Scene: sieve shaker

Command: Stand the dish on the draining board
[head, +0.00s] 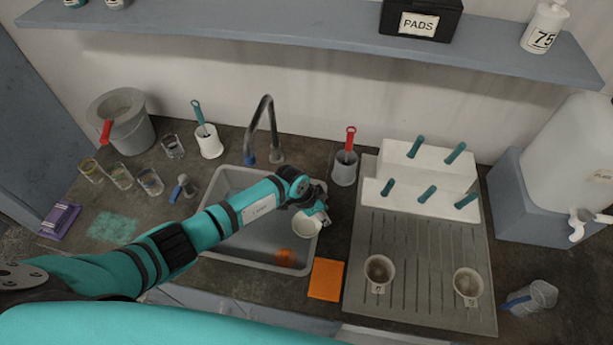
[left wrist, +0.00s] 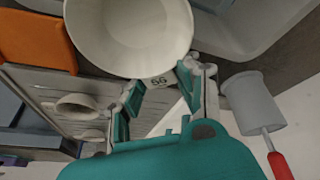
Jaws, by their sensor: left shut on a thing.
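The dish (head: 306,223) is a round pale cup-like vessel held above the right side of the sink. My left gripper (head: 318,208) is shut on the dish. Its fingers (left wrist: 157,95) also show in the left wrist view, at the labelled side of the dish. The grooved grey draining board (head: 420,240) lies right of the sink. Two similar labelled dishes, a left one (head: 379,272) and a right one (head: 467,285), stand upright on its front part. My right gripper is not visible.
A grey holder (head: 344,170) with a red-handled brush and the tap (head: 262,125) stand behind. The board's middle is clear.

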